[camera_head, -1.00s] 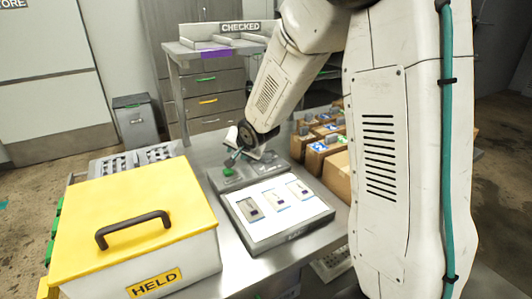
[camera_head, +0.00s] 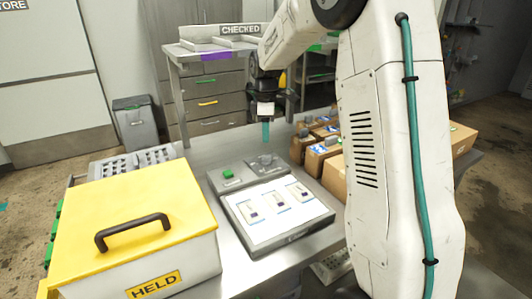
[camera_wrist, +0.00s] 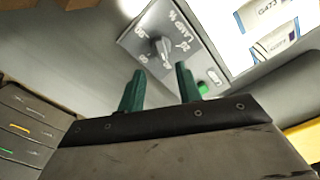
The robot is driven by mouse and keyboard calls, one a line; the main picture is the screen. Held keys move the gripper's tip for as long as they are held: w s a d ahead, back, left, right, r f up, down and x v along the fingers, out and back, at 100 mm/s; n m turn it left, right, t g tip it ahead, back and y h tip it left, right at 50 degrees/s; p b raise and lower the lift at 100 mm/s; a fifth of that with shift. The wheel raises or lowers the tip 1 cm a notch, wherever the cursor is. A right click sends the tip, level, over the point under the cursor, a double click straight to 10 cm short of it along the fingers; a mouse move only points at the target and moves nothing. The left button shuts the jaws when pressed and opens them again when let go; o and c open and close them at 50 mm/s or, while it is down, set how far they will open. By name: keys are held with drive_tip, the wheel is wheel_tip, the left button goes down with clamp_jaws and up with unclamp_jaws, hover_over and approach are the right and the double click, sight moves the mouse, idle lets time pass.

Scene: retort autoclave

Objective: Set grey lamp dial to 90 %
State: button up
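The grey lamp dial (camera_wrist: 162,48) sits on a grey control panel marked "LAMP %" in the wrist view, with small numbers around it. Its exact setting is too small and blurred to read. In the head view the dial (camera_head: 266,161) is on the panel behind the slanted card display. My gripper (camera_wrist: 160,69) has its two green fingers apart with nothing between them. In the head view my gripper (camera_head: 266,132) points down above the dial area, and the fingers overlap each other. In the wrist view the dial appears just beyond the fingertips, apart from them.
A green button (camera_head: 228,173) is left of the dial. The slanted display (camera_head: 284,236) with pictured cards lies in front. A yellow-lidded HELD box (camera_head: 135,215) stands at left. Cardboard boxes (camera_head: 318,155) stand close at right. Bare table shows behind the panel.

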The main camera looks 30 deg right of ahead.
sight(266, 156)
drive_tip(key=shift+s+n, duration=0.1)
drive_tip(key=shift+n, duration=0.3)
drive_tip(key=shift+f, duration=0.3)
wheel_tip(266, 156, down, 7)
drive_tip(key=shift+f, duration=0.15)
clamp_jaws()
